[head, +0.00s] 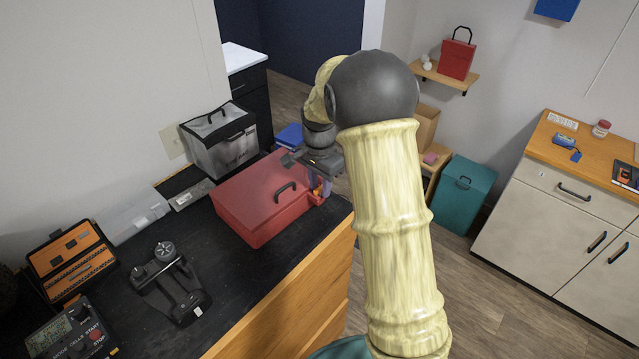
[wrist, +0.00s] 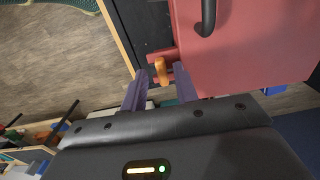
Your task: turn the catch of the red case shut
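The red case (head: 250,205) lies with its lid down on the black counter, a black handle (head: 285,190) on it. It fills the upper right of the wrist view (wrist: 265,50). Its orange catch (wrist: 161,70) sticks out at the case's edge beside small red lugs (wrist: 162,54). My gripper (head: 319,186) is at the right end of the case, pointing down. In the wrist view its two purple fingers (wrist: 161,78) stand apart, one on each side of the catch, with gaps showing. In the head view my gripper largely hides the catch.
A clear bin (head: 218,145) with a black rim stands behind the case. A black device (head: 172,285), an orange organizer (head: 72,262) and a charger (head: 70,335) are on the counter at left. The counter's front edge runs close to the case.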

